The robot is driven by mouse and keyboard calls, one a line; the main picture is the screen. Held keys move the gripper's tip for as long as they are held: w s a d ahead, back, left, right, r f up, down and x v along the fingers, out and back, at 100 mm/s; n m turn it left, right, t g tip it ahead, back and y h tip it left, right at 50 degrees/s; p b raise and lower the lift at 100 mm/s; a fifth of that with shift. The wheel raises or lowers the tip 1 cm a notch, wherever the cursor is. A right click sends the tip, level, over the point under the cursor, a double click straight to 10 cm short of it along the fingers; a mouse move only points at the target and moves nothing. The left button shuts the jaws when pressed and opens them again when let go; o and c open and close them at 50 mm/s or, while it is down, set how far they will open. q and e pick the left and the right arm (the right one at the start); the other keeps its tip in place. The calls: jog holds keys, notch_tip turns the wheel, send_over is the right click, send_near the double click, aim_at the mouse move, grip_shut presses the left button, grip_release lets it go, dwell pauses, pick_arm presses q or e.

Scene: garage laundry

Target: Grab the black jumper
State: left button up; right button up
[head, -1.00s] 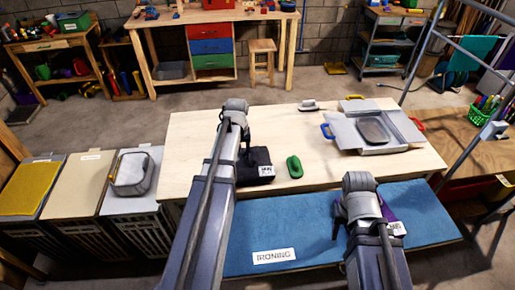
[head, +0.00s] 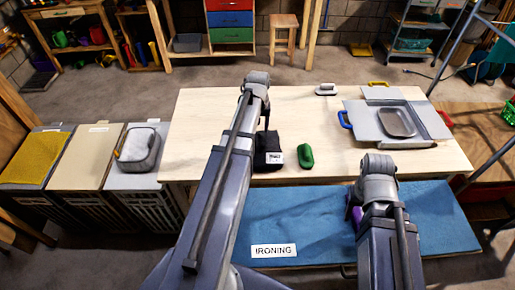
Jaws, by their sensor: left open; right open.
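The black jumper (head: 267,150) is a small dark folded bundle with a white label, lying on the pale wooden table (head: 210,130). My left arm hides its left side. My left gripper (head: 266,122) is open and points down at the jumper's far edge; I cannot tell whether it touches it. My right gripper (head: 357,205) is open at the blue ironing mat, beside a purple item (head: 355,216) mostly hidden by my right arm.
A grey open case with a tray (head: 398,122) is at the table's right. The blue mat (head: 300,222) labelled IRONING runs along the front. Lidded hampers (head: 90,155) stand at left.

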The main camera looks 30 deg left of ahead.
aim_at(257, 137)
pick_arm(q)
notch_tip(257, 137, down, 5)
jog(key=b, duration=0.5)
jog(key=shift+a+f, duration=0.15)
pick_arm(e)
notch_tip(257, 137, down, 5)
jog(key=shift+f, duration=0.15)
jog(key=shift+s, duration=0.1)
pick_arm(q)
grip_shut()
dwell(0.8)
